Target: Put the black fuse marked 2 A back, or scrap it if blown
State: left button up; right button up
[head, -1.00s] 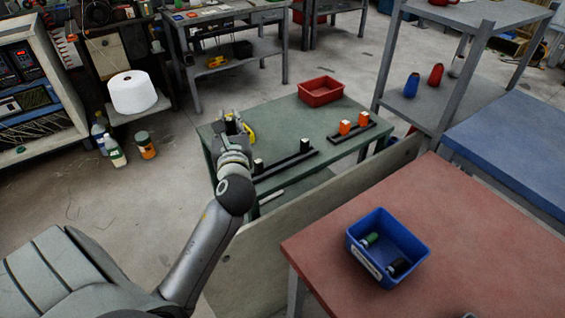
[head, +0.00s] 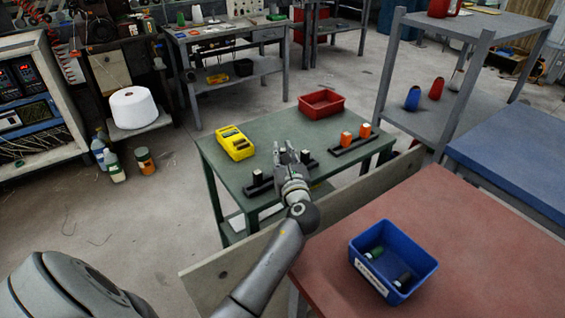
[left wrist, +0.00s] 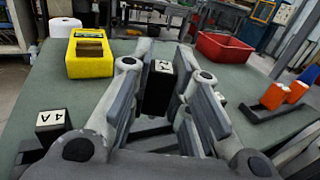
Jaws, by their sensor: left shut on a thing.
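My left gripper (head: 290,158) is shut on a black fuse (left wrist: 158,92) with a white top, whose mark looks like 2 A. The fuse is upright between the fingers, over the middle of a black rack (head: 273,183) on the green table (head: 215,158). I cannot tell whether it touches the rack. A black fuse marked 4 A (left wrist: 53,124) stands at the rack's left end, and another white-topped fuse (head: 305,157) at its right end. A yellow device (head: 236,143) with an open recess stands behind the rack. My right gripper is not in view.
A second black rack (head: 352,145) holds two orange fuses (head: 346,139). A red bin (head: 321,103) stands at the table's back. A blue bin (head: 391,262) with green and black cylinders sits on the red table (head: 460,235). The green table is clear between device and bin.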

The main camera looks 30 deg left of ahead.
pick_arm(q)
notch_tip(320, 180, down, 2)
jog(key=shift+f, duration=0.1)
jog(key=shift+f+b, duration=0.3)
jog(key=shift+f, duration=0.2)
jog(key=o, duration=0.9)
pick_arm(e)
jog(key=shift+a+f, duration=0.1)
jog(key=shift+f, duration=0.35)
pick_arm(q)
jog(key=shift+r, duration=0.1)
jog(key=shift+r, duration=0.25)
jog(key=v, duration=1.2)
jog(key=shift+r, duration=0.3)
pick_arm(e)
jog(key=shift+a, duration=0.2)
